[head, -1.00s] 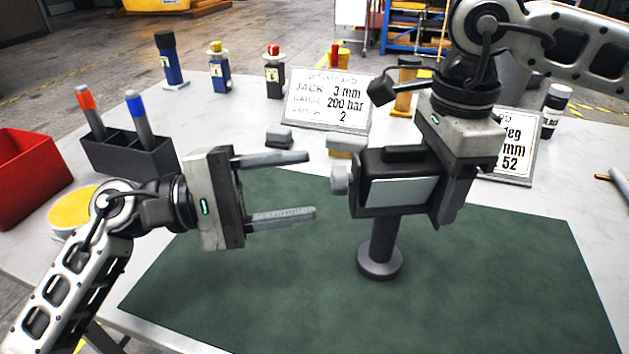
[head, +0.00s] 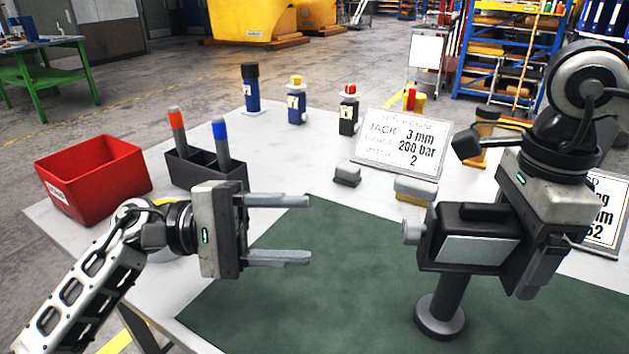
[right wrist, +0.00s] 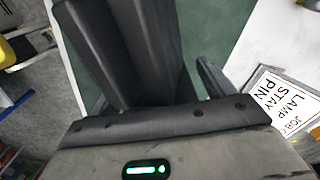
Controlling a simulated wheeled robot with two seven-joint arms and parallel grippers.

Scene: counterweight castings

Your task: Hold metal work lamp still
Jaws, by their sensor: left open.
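The metal work lamp (head: 470,245) is a dark box-shaped head with a pale panel and a side knob. It stands upright on a post with a round base (head: 440,318) on the green mat. My right gripper (head: 535,265) is at the right side of the lamp head, shut on it; the far finger is hidden. In the right wrist view the dark lamp head (right wrist: 95,50) fills much of the space before the palm. My left gripper (head: 278,229) is open and empty, its fingers pointing right toward the lamp, well apart from it.
The green mat (head: 320,290) is clear between the grippers. Behind are a red bin (head: 95,180), a dark holder (head: 205,172) with two markers, several small bottles, grey block (head: 346,174), and a white sign (head: 402,143). Another sign (head: 605,205) stands behind my right arm.

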